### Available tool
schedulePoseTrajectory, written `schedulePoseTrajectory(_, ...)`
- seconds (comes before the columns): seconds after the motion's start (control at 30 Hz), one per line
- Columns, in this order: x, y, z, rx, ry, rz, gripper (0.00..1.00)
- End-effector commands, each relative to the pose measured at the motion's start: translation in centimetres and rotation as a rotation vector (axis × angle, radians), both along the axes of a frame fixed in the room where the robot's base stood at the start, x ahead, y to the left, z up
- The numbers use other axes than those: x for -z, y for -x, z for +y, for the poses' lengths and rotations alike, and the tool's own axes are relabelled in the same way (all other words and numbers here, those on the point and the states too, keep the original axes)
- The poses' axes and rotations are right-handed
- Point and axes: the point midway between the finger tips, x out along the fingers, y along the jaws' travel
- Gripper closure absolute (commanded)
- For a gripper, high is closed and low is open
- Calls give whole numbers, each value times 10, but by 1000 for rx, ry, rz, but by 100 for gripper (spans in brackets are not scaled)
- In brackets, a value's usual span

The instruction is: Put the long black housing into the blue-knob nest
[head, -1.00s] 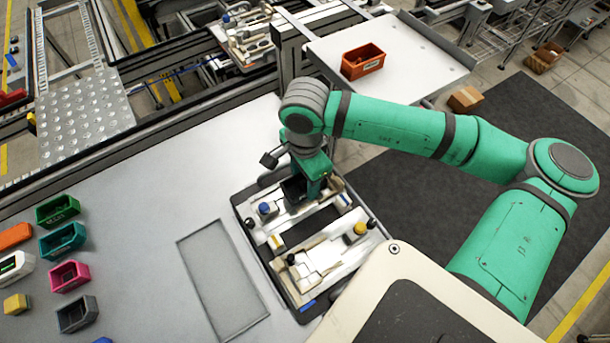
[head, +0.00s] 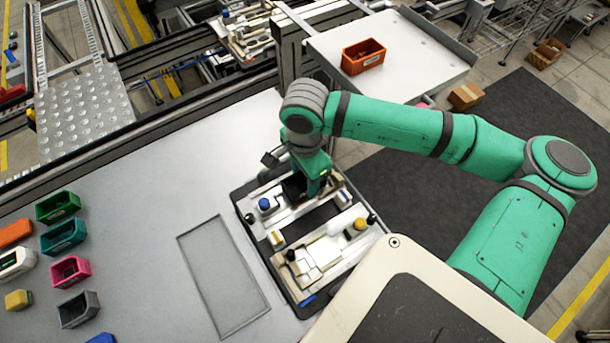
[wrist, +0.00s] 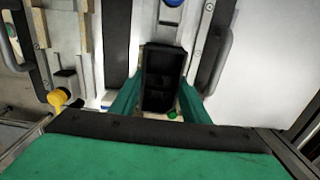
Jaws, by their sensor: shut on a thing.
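The long black housing (wrist: 162,82) is an open-topped black box between the two green fingers of my gripper (wrist: 163,105) in the wrist view. My gripper is shut on it. In the head view the housing (head: 293,187) shows partly under my gripper (head: 305,185), over the far part of the pallet. The blue knob (head: 264,204) of the nest stands just left of the housing; it also shows at the top of the wrist view (wrist: 173,2). The housing appears in line with that nest (head: 284,216). I cannot tell whether it touches the nest floor.
A second nest with a yellow knob (head: 360,224) lies nearer on the same pallet (head: 268,262). Several coloured housings, such as a pink one (head: 70,271), stand on the left of the table. An empty recessed plate (head: 222,280) lies between.

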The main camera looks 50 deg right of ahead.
Motion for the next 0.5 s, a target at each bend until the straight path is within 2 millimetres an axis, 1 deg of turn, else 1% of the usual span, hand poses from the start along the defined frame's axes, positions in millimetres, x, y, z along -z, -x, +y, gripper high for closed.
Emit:
schedulePoseTrajectory(0.1, 3, 0, 0, 0, 0, 0, 83)
schedulePoseTrajectory(0.13, 4, 0, 0, 0, 0, 0, 56)
schedulePoseTrajectory(0.17, 3, 0, 0, 0, 0, 0, 48)
schedulePoseTrajectory(0.2, 3, 0, 0, 0, 0, 0, 39)
schedulePoseTrajectory(0.23, 3, 0, 0, 0, 0, 1, 36)
schedulePoseTrajectory(0.5, 3, 0, 0, 0, 0, 1, 36)
